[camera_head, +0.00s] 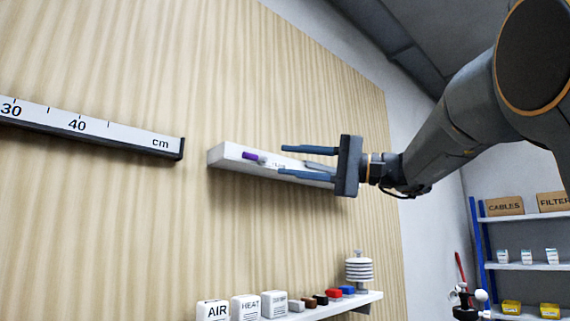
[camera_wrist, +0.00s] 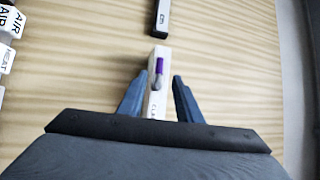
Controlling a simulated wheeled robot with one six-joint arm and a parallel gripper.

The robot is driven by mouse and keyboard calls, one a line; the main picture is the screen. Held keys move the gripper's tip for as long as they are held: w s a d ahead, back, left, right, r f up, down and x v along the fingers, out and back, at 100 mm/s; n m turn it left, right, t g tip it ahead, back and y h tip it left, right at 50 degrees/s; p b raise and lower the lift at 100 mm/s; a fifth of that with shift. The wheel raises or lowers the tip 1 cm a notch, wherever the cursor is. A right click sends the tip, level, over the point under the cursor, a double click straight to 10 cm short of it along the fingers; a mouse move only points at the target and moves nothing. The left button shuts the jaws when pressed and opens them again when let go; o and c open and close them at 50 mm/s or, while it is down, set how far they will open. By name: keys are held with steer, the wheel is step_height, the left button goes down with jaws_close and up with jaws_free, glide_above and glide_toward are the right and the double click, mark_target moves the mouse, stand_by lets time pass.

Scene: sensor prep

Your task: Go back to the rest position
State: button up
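My gripper (camera_head: 282,160) is in front of the wooden wall panel, its two blue-grey fingers pointing left. In the wrist view my gripper (camera_wrist: 159,82) shows its fingers wide apart with nothing clamped between them. A narrow white ledge (camera_head: 222,155) with dark lettering is fixed to the panel behind the fingers; my gripper hides its right part. A small purple item with a grey end (camera_head: 250,156) lies on the ledge, just beyond the fingertips. The purple item (camera_wrist: 159,66) also shows in the wrist view, in line with the gap between the fingers.
A ruler bar marked in cm (camera_head: 100,128) is on the panel at left. Below, a white shelf (camera_head: 345,302) carries labelled white boxes (camera_head: 245,306), small coloured blocks (camera_head: 333,294) and a ribbed white stack (camera_head: 358,271). A blue-framed rack (camera_head: 525,216) stands at right.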

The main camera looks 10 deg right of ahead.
stand_by(0.4)
step_height(320, 180, down, 34)
steer(key=w+a+m+g+h, duration=0.15)
steer(key=m+h, duration=0.25)
steer(key=h, duration=0.5)
steer(key=s+d+f+n+g+h, duration=0.1)
steer(key=s+d+f+n+h, duration=0.1)
steer(key=s+f, duration=0.5)
steer(key=s+d+f+n+g+h, duration=0.2)
steer(key=s+d+f+h, duration=0.2)
steer(key=f, duration=1)
steer(key=s+d+f+n+g+h, duration=0.1)
steer(key=s+d+f+n+h, duration=0.1)
steer(key=s+f, duration=0.8)
steer(key=shift+d+f+n+g+h, duration=0.4)
steer(key=shift+d+f+h, duration=0.35)
steer(key=shift+d+h, duration=0.2)
steer(key=shift+c, duration=0.3)
